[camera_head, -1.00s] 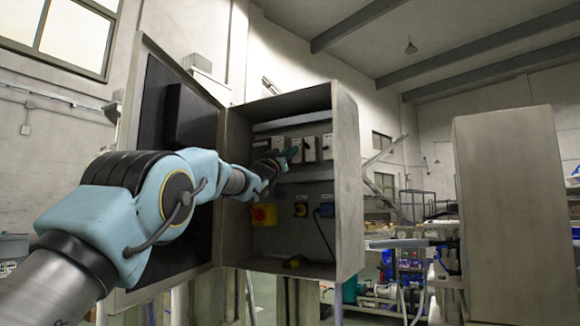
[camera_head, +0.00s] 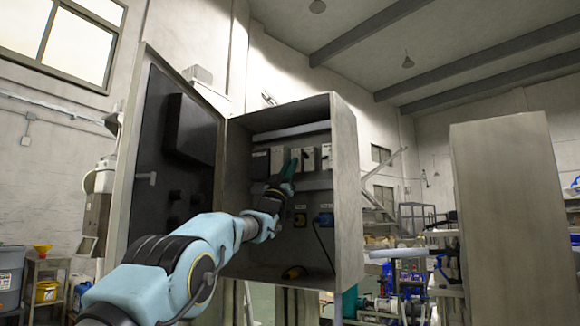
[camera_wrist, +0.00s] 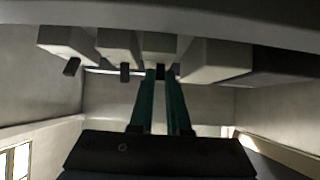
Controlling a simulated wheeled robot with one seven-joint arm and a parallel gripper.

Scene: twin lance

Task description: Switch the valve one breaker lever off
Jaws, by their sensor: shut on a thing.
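Inside the open grey cabinet (camera_head: 347,200), a row of pale breakers hangs along the upper back panel. My gripper (camera_head: 290,164), with green fingers, reaches up to the breaker (camera_wrist: 159,44) near the middle of the row. In the wrist view its fingertips (camera_wrist: 161,74) are close together just under that breaker, shut on its small dark lever, which the fingers mostly hide. Two neighbouring breakers (camera_wrist: 117,44) (camera_wrist: 65,42) show dark levers pointing down. A wider pale breaker (camera_wrist: 215,58) is on the other side. I cannot read which breaker is valve one.
The open cabinet door (camera_head: 135,170) stands left of my arm. A tall grey panel (camera_head: 505,220) stands at right.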

